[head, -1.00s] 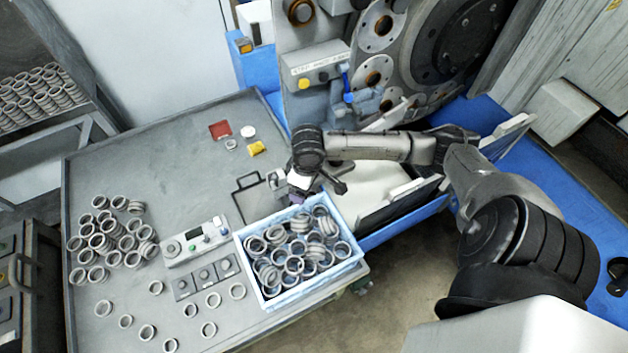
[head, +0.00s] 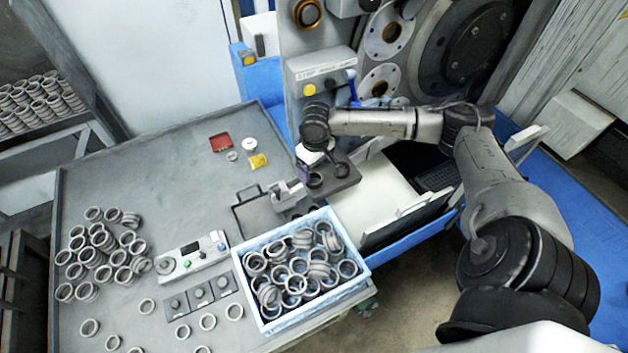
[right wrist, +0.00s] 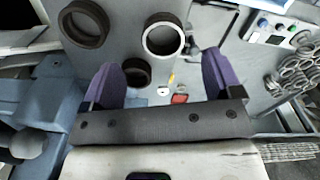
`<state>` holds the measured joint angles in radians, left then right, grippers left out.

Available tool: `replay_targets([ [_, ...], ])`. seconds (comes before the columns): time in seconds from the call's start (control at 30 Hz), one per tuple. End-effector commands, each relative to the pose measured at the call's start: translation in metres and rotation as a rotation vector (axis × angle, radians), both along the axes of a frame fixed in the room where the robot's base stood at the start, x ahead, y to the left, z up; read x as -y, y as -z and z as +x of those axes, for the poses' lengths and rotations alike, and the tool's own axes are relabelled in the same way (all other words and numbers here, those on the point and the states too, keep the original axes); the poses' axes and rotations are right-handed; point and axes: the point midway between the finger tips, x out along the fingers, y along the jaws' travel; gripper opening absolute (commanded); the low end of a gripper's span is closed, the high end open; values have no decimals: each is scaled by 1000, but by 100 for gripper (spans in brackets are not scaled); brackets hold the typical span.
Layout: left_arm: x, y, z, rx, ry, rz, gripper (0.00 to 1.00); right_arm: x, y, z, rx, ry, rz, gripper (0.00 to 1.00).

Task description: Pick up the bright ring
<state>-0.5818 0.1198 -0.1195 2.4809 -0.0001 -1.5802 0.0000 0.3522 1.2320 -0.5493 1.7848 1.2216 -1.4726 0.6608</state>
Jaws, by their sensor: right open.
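The bright ring (right wrist: 163,37) shows in the right wrist view as a silvery ring around a dark hole, on a grey plate. A dark ring (right wrist: 84,22) lies to its left and another dark ring (right wrist: 136,72) lies lower. My right gripper (right wrist: 162,62) is open, with its purple fingers apart and nothing between them. The bright ring appears beyond the fingertips, between their lines. In the head view my right gripper (head: 303,172) hangs by the grey plate (head: 347,184), where dark rings show; I cannot pick out the bright ring there. My left gripper is not in view.
A blue crate (head: 240,268) full of rings stands at the table's front right. Loose rings (head: 100,245) and a control box (head: 192,257) lie to its left. The grinding machine (head: 330,70) rises behind. The table's back left is clear.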

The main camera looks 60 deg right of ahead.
Motion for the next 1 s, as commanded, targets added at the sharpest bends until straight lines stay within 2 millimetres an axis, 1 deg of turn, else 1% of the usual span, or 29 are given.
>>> replay_targets([
  [0.03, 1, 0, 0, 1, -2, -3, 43, 0, 3, 0, 0, 0, 0, 85],
  [0.27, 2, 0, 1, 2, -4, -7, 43, -1, 10, 0, -1, -1, 0, 85],
  [0.33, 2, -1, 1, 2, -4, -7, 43, -1, 15, 1, -2, -1, 2, 85],
  [0.47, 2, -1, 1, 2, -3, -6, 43, -3, 30, 2, -2, -1, 2, 85],
  [0.6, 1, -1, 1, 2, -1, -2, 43, -4, 49, 2, -2, 0, 1, 85],
  [0.7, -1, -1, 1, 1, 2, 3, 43, -3, 57, 2, -2, -1, 0, 85],
  [0.9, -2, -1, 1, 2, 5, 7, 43, -4, 58, 2, 0, -2, -1, 85],
  [0.93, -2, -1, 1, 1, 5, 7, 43, -3, 58, 2, 0, -2, -1, 84],
  [1.0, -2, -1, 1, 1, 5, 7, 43, -3, 58, 2, 0, -2, -1, 77],
])
